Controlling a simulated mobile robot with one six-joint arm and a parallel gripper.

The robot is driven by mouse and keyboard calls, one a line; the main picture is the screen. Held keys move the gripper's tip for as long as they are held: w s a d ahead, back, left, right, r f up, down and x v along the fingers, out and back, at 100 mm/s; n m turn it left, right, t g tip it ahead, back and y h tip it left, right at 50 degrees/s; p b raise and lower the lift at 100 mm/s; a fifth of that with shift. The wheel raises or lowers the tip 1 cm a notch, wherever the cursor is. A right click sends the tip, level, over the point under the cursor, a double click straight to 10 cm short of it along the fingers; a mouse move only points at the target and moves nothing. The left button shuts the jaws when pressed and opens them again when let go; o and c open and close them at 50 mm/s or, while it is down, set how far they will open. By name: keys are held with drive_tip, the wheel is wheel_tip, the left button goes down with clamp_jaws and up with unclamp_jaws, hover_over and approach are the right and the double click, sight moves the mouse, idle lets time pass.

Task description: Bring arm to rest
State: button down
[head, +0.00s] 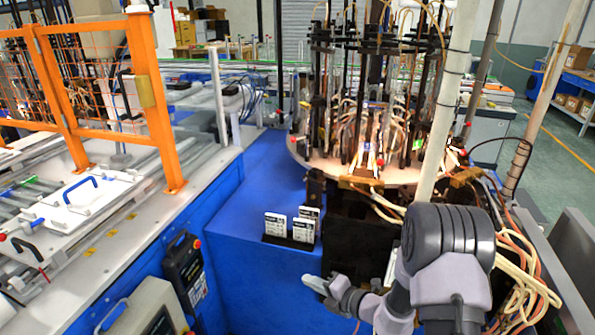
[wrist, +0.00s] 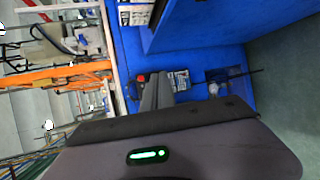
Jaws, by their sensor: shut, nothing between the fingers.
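My arm (head: 448,240) reaches in from the lower right of the head view, bent in front of the flame sealing machine (head: 375,160). My gripper (head: 316,284) points left, in front of the blue cabinet. It looks shut and empty. In the wrist view the grey fingers (wrist: 160,90) are together, with nothing between them. The wrist body covers the lower part of that view. I cannot tell the exact gap between the gripper and the cabinet.
Small white boxes (head: 277,225) stand on the blue cabinet (head: 240,240) near my gripper. An orange guard frame (head: 157,100) and a white workbench (head: 90,235) are at left. A black control pendant (head: 184,275) hangs on the bench side. Cables (head: 525,270) hang beside my arm.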

drive_tip(key=s+a+r+n+g+y, duration=0.1)
drive_tip(key=s+a+r+n+g, duration=0.2)
drive_tip(key=s+r+n, duration=0.35)
drive_tip(key=s+a+r+n+g+y, duration=0.1)
drive_tip(key=s+a+r+n+g, duration=0.2)
drive_tip(key=r+n, duration=0.5)
drive_tip(key=s+r+n+g+h, duration=0.25)
drive_tip(key=s+r+n, duration=0.45)
drive_tip(key=s+n, duration=0.55)
drive_tip(key=s+d+r+n+t+h, duration=0.3)
drive_tip(key=s+d+n+h, duration=0.4)
drive_tip(key=n, duration=0.5)
drive_tip(key=s+d+t, duration=0.1)
drive_tip(key=s+d, duration=0.1)
drive_tip(key=d, duration=0.1)
drive_tip(key=shift+s, duration=0.35)
drive_tip(key=shift+d+r, duration=0.1)
drive_tip(key=shift+d, duration=0.05)
